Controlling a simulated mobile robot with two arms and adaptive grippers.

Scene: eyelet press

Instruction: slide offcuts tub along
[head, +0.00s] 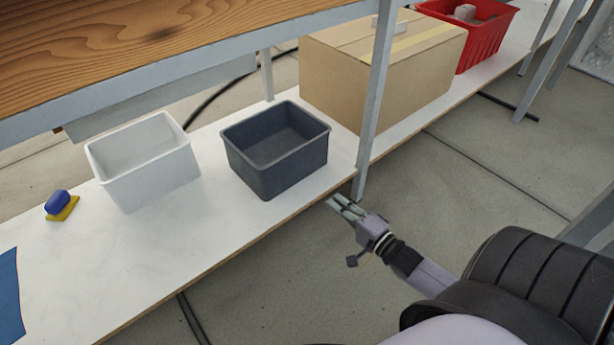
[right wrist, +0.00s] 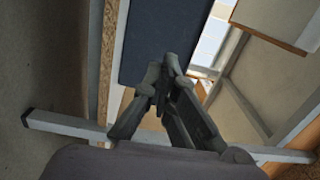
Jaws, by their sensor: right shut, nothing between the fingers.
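A dark grey open tub (head: 262,174) stands on the white lower shelf, and it looks empty. A white open tub (head: 150,185) stands to its left, with a gap between them, and also looks empty. I cannot tell from a label which one holds offcuts. My right gripper (head: 338,204) is shut and empty, just off the shelf's front edge, to the right of and nearer than the grey tub, apart from it. In the right wrist view its fingers (right wrist: 162,78) are together, with a dark flat surface, probably the grey tub's wall (right wrist: 160,38), beyond them. My left gripper is not in view.
A metal shelf post (head: 375,95) rises close to my right gripper. Behind it are a cardboard box (head: 420,85) and a red crate (head: 485,40). A blue and yellow item (head: 60,205) lies left of the white tub. The wooden worktop (head: 130,45) hangs above. The shelf front is clear.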

